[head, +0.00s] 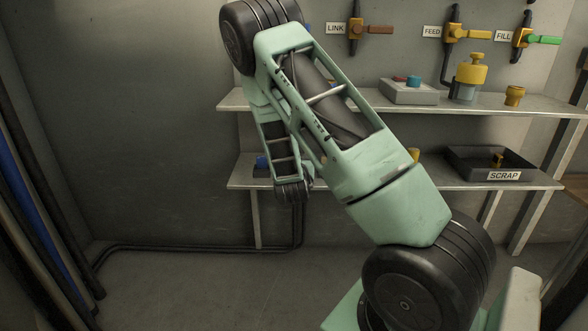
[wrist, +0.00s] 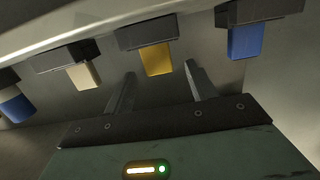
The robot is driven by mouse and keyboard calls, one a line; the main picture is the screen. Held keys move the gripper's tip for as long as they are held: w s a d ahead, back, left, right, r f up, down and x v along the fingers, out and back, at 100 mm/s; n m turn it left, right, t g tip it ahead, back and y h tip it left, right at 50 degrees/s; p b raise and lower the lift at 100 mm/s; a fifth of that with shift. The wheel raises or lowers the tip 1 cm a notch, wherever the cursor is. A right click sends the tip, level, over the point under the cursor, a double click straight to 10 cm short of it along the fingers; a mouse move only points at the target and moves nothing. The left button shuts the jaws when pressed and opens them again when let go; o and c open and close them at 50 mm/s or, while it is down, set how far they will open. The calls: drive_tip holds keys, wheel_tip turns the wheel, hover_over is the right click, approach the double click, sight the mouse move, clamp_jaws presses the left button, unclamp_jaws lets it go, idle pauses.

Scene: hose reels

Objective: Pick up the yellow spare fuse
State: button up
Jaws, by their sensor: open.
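The yellow spare fuse (wrist: 156,59) is in the upper middle of the wrist view, with one end at a dark block (wrist: 148,33). My gripper (wrist: 160,69) is open and empty. Its two fingers point toward the fuse, and the fuse shows between and just beyond the fingertips. I see no contact between them. In the head view my arm covers the middle of the shelves, and I cannot make out my fingers or the fuse there.
In the wrist view, a cream piece (wrist: 84,75) and a blue piece (wrist: 245,41) flank the fuse in similar dark blocks; another blue piece (wrist: 15,107) is farther left. The head view shows an upper shelf (head: 540,106), a lower shelf (head: 430,183) and a scrap tray (head: 455,164).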

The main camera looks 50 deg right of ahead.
drive_tip(key=shift+x, duration=1.35)
drive_tip(key=c, duration=1)
drive_tip(key=shift+c, duration=0.2)
